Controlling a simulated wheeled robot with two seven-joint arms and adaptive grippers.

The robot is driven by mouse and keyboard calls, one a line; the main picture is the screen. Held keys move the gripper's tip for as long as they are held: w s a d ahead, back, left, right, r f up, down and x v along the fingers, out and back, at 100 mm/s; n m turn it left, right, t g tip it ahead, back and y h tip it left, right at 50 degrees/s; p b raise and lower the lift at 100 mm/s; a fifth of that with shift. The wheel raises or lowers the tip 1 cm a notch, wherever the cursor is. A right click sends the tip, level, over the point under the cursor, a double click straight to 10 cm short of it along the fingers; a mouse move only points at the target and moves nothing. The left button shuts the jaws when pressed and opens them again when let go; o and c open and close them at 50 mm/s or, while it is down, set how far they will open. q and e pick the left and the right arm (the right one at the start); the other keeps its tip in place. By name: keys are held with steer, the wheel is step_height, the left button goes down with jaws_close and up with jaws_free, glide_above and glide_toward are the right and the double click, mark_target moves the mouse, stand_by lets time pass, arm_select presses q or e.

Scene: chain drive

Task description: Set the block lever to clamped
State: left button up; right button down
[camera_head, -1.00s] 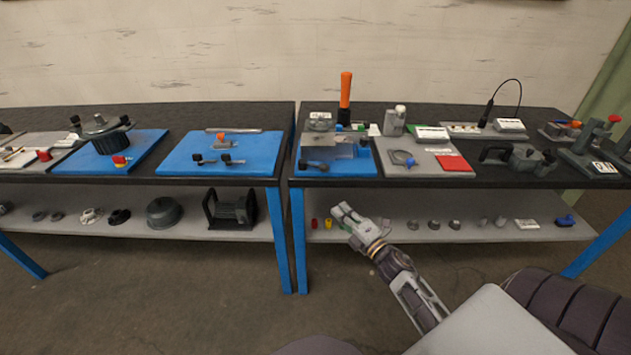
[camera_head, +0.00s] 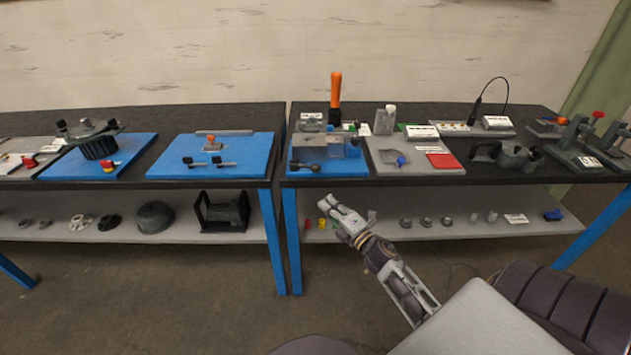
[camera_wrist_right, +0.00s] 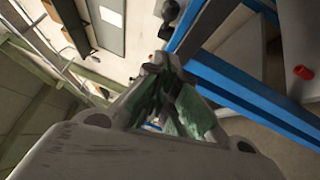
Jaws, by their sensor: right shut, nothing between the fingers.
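A grey block (camera_head: 332,148) stands on the blue plate (camera_head: 350,170) at the left end of the right bench. A black lever with a round knob (camera_head: 308,168) lies low at its front left. I cannot read whether the lever is at clamped. My right gripper (camera_head: 331,204) is shut and empty, in front of the bench and below its top, apart from the block and lever. In the right wrist view, its fingers (camera_wrist_right: 168,95) are together, with a dark round knob (camera_wrist_right: 169,10) beyond them. My left gripper is out of view.
An orange upright handle (camera_head: 336,95) rises behind the block. A grey plate with a red patch (camera_head: 441,160) lies to the right. The lower shelf (camera_head: 380,232) holds several small parts. A gap separates this bench from the left bench (camera_head: 160,183).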

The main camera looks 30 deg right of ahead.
steer(key=shift+w, duration=1.75)
glide_toward(306, 167)
steer(key=shift+w+a, duration=1)
steer(key=shift+w, duration=0.15)
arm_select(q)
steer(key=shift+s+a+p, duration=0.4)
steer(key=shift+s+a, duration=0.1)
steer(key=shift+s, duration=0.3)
arm_select(e)
steer(key=shift+w+d+r, duration=0.15)
steer(key=shift+w+d, duration=0.2)
steer(key=shift+w, duration=0.05)
steer(key=shift+d, duration=0.1)
